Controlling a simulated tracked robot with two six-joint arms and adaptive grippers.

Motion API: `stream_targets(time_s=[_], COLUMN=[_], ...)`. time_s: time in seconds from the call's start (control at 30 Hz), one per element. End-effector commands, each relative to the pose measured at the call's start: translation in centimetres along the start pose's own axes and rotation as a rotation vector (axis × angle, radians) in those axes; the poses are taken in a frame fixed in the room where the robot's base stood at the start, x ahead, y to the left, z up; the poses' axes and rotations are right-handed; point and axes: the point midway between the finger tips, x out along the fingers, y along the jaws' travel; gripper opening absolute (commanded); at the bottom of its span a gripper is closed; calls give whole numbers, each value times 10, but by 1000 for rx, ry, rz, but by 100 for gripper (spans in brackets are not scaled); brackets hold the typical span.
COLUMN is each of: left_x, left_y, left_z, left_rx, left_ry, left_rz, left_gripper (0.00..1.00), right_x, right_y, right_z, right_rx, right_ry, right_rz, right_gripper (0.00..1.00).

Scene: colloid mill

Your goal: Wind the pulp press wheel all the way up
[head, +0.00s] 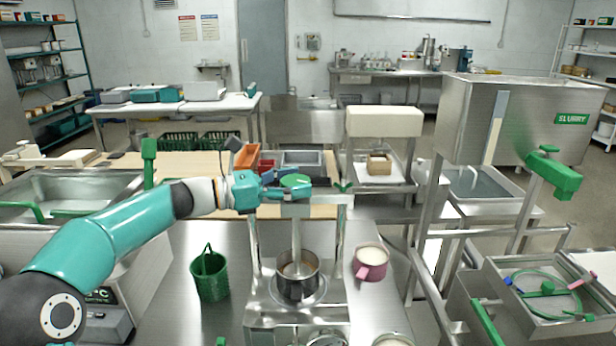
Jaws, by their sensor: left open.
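The pulp press (340,228) stands on the steel bench in the middle of the head view, with two uprights and a crossbar. A green disc, seemingly the press wheel (295,179), sits at the top of the press. A vertical screw (296,235) runs down from it into a steel pot (298,284). My left gripper (303,190) is open at the top of the press, with its fingers at the near side of the wheel. The fingers hide part of the wheel, and I cannot tell whether they touch it. My right gripper is not in view.
A green basket (211,276) stands left of the press. A steel slurry tank (520,115) with a green valve (553,174) rises at the right. A sink (75,187) is at the left.

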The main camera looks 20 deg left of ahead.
Motion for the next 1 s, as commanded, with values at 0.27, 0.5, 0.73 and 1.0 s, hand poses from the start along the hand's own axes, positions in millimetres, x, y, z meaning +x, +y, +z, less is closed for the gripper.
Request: stream_targets(time_s=[0.27, 0.5, 0.73, 1.0], left_x=[26, 28, 27, 27], left_y=[0, 0, 0, 1], left_z=[1, 0, 0, 0], left_rx=[1, 0, 1, 1], left_ry=[0, 0, 0, 0], left_rz=[0, 1, 1, 2], left_gripper=[73, 73, 46, 21], right_x=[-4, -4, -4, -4], right_y=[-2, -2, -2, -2], right_z=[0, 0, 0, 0], right_rx=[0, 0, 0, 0], right_ry=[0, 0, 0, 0], right_rz=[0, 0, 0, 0], right_gripper=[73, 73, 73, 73])
